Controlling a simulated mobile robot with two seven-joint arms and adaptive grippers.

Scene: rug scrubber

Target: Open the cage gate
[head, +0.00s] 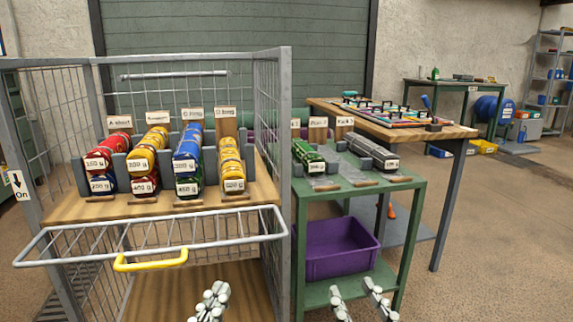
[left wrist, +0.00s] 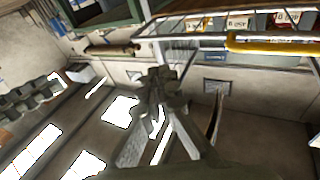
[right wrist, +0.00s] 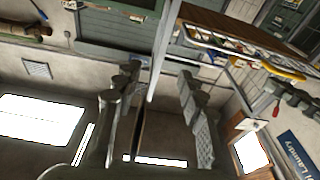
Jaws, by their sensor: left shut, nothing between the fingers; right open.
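The wire cage (head: 287,120) stands on the left in the head view. Across its front is the gate, a white wire frame (head: 205,212) jutting toward me above the lower mesh, with a yellow handle (head: 150,262) on its near edge. A yellow bar, likely this handle, shows at upper right in the left wrist view (left wrist: 270,43). My left gripper (head: 215,292) is shut and empty, to the right of and below the handle in the head view, apart from it. My right gripper (head: 358,288) is open and empty, in front of the green cart; its fingers also show in the right wrist view (right wrist: 158,80).
Inside the cage, several colored rolls (head: 187,160) sit in grey holders on a wooden shelf (head: 95,208). To the right stand a green cart (head: 412,184) with a purple bin (head: 340,248) and a wooden-topped table (head: 455,132). The floor at right (head: 500,240) is clear.

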